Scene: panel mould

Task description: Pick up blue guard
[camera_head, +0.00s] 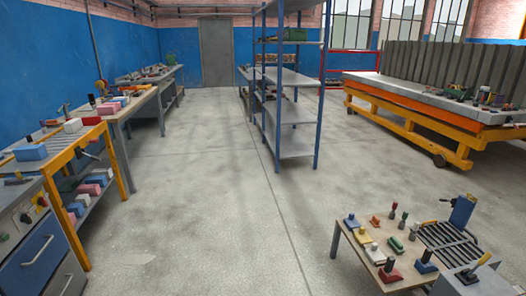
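Several blue things are in view, and I cannot tell for sure which one is the blue guard. A blue upright part (462,212) stands at the back of the low table at the lower right, beside a slatted grey rack. A small blue piece with a dark knob (426,262) lies near that table's front right. Another small blue piece (351,221) lies near its back left corner. A blue block (30,152) lies on the left workbench. My gripper is not in view.
The low table (345,233) also holds red, yellow, white and green pieces. A blue-framed grey shelf (297,114) stands mid-room. A yellow wheeled bench (400,98) is at the right, workbenches line the left. The concrete floor (200,200) between is clear.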

